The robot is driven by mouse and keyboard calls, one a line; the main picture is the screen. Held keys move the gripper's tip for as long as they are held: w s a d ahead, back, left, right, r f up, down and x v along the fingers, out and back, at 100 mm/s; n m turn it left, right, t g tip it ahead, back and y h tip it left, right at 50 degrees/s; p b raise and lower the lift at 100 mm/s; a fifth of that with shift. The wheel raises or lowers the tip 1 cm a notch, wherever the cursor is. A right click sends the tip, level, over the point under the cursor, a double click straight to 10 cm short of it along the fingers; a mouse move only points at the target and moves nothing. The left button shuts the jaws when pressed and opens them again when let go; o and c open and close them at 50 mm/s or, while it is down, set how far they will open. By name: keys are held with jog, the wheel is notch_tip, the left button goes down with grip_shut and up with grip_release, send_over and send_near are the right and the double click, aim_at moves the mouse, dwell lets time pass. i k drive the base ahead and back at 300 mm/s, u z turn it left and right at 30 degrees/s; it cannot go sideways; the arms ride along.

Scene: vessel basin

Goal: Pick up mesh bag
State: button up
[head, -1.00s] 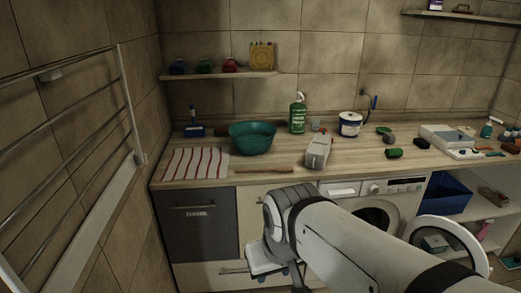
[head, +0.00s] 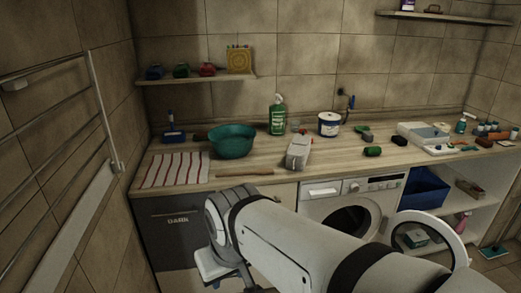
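I cannot make out a mesh bag for certain in the head view. My arm reaches in from the lower right, in front of the counter (head: 290,172). My gripper (head: 218,272) is at the arm's end, low in front of the dark cabinet front and left of the washing machine (head: 345,217). Its fingers are too hidden and dark to tell whether they are open or shut.
On the counter are a striped cloth (head: 175,170), teal basin (head: 232,142), green spray bottle (head: 277,116), white tub (head: 329,124) and grey-white carton (head: 298,152). The washer's round door (head: 462,247) stands open. A blue bin (head: 427,188) sits right. A drying rack (head: 92,115) lines the left wall.

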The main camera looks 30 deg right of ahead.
aim_at(297, 155)
jog(key=z, duration=0.05)
jog(key=i, duration=1.4)
jog(key=z, duration=1.25)
